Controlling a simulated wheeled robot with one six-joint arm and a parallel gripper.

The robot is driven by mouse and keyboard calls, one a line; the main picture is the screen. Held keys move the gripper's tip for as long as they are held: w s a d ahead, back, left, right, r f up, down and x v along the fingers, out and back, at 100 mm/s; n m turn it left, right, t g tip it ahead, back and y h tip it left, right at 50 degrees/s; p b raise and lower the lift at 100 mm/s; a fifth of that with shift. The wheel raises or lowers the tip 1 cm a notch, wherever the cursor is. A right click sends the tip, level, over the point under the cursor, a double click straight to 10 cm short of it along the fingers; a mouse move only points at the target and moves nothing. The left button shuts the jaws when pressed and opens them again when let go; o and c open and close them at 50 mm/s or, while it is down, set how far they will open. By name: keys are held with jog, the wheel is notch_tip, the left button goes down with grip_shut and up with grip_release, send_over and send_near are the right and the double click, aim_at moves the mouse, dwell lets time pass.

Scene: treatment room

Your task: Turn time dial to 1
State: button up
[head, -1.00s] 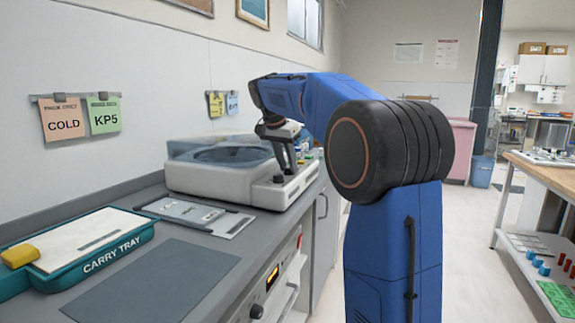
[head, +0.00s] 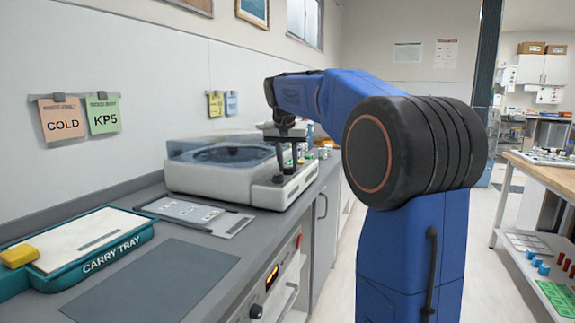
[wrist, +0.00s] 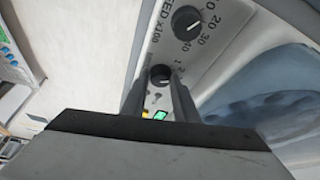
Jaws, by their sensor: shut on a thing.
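The time dial (wrist: 160,75) is a small dark knob on the sloping pale front panel of a bench machine with a clear lid (head: 208,182). My gripper (wrist: 159,88) points at the panel in the wrist view, with one finger on each side of the dial, shut on it. A pale mark shows on the dial, but its exact setting is too small to read. Part of its number scale shows beside it. In the head view my gripper (head: 287,178) reaches down to the machine's front, and the dial cannot be made out there.
A larger speed dial (wrist: 187,20) sits near the time dial, with numbers around it. A green lit button (wrist: 161,115) is on the other side, close to my fingers. A carry tray (head: 130,246) and a flat grey mat (head: 155,285) lie on the counter nearer me.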

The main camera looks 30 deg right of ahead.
jog(key=n+y, duration=0.1)
jog(key=n, duration=0.2)
jog(key=n+y, duration=0.1)
jog(key=n, duration=0.2)
jog(key=shift+s+d+t, duration=0.1)
jog(key=shift+d+t, duration=0.1)
jog(key=shift+t, duration=0.2)
jog(key=shift+n+y, duration=0.3)
jog(key=shift+n, duration=0.1)
jog(key=o, duration=1.1)
jog(key=shift+c, duration=0.2)
jog(key=shift+r, duration=0.15)
jog(key=v, duration=1.7)
jog(key=shift+s, duration=0.1)
